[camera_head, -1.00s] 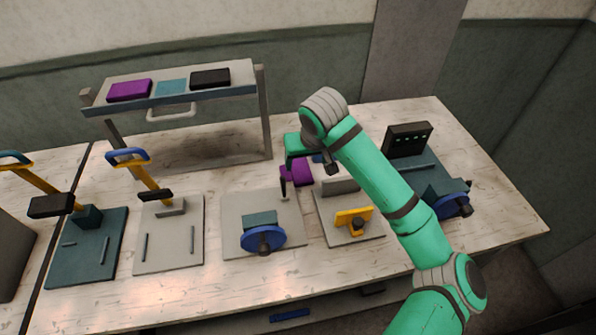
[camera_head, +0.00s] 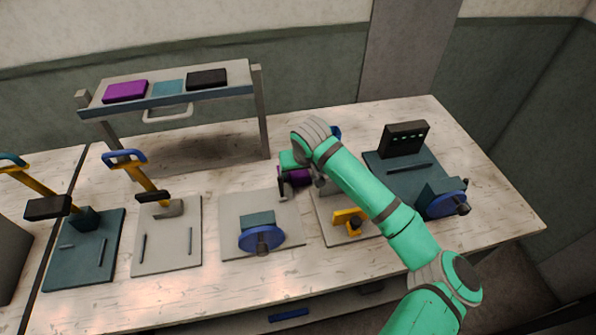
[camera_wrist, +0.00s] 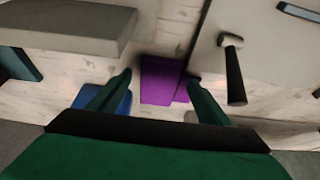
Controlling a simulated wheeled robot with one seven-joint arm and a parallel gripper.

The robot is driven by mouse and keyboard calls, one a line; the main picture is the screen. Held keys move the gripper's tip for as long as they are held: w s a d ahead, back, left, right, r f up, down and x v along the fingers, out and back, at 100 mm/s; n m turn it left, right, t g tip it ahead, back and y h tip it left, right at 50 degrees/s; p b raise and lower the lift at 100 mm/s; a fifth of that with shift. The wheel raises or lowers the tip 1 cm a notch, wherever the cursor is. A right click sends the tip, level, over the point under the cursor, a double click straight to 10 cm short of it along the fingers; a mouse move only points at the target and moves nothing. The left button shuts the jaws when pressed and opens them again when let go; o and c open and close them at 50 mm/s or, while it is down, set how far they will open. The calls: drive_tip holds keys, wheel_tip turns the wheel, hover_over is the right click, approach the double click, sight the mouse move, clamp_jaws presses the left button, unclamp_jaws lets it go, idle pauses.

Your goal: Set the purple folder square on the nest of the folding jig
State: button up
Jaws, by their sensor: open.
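A purple folder (camera_head: 296,182) lies on the table behind the plates, partly hidden by my gripper in the head view. In the wrist view the purple folder (camera_wrist: 163,80) shows between the two fingers. My gripper (camera_wrist: 160,77) is open above it, one finger on each side; I cannot tell whether they touch it. Another purple piece (camera_head: 125,91) lies on the raised shelf. A grey plate with an orange part (camera_head: 348,219) stands in front and to the right of my gripper, partly covered by my arm. I cannot tell for sure which fixture is the folding jig.
A blue piece (camera_wrist: 117,103) lies beside the left finger. A grey plate with a blue wheel (camera_head: 262,238) and lever presses (camera_head: 148,180) stand left. A dark fixture (camera_head: 410,180) stands right.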

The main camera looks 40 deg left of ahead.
drive_tip(key=c, duration=1.3)
drive_tip(key=shift+o, duration=0.2)
drive_tip(key=shift+r, duration=0.1)
